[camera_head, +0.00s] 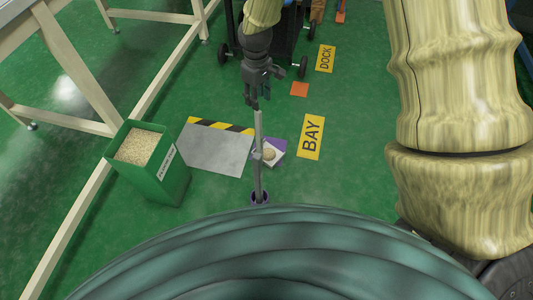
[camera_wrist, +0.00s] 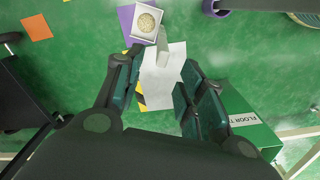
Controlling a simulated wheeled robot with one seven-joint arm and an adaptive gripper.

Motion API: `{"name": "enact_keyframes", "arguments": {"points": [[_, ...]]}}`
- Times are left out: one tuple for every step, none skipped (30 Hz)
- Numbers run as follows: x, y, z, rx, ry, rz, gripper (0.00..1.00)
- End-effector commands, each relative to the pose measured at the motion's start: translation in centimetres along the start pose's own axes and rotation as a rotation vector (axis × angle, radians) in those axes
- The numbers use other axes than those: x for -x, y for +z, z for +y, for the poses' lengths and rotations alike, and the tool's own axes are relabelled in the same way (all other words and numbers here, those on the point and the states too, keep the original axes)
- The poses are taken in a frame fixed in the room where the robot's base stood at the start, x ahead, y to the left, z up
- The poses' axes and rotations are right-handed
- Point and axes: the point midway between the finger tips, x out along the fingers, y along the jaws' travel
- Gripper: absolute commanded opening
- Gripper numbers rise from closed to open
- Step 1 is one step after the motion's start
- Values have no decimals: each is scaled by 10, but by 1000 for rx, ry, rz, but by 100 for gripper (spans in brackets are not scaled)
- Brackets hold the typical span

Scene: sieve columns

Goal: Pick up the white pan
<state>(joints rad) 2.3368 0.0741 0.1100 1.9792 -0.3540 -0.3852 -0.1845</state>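The white pan (camera_head: 276,158) is a small square tray holding beige, grainy material. It rests on a purple patch on the floor, partly hidden in the head view by a thin grey pole (camera_head: 259,178). In the wrist view, the pan (camera_wrist: 134,29) is at the top, beyond the fingers, with a pale narrow piece at its lower edge; I cannot tell if this is its handle. My gripper (camera_head: 253,104) points down above the floor, above the pan in the picture. In the wrist view, my gripper (camera_wrist: 163,72) has its fingers apart with nothing held between them.
A green bin (camera_head: 172,175) of pale grains stands left of a grey floor plate (camera_head: 215,152) with a striped edge. Yellow BAY (camera_head: 311,137) and DOCK (camera_head: 325,58) signs lie right. A black wheeled cart (camera_head: 290,45) stands at the back. The floor between is mostly clear.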

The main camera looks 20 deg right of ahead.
Motion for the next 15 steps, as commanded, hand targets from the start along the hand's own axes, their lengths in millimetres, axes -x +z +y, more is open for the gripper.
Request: {"name": "enact_keyframes", "arguments": {"points": [[-4, 0, 0, 0, 0, 0, 39], [-5, 0, 0, 0, 0, 0, 39], [-7, 0, 0, 0, 0, 0, 39], [-9, 0, 0, -1, 0, 0, 39], [-11, 0, 0, -1, 0, 0, 39], [-14, 1, 0, -1, 0, 0, 39], [-18, 1, 0, -1, 0, -1, 39], [-22, 1, 1, -2, 0, -1, 39], [-27, 1, 1, -2, -1, -1, 39], [-32, 2, 1, -2, -1, -1, 39], [-36, 2, 1, -2, -1, -1, 39], [-42, 2, 1, -2, -1, -1, 39], [-46, 2, 1, -2, 0, -1, 39], [-50, 2, 1, -2, 0, -1, 39], [-54, 2, 1, -2, 0, -1, 39]]}}
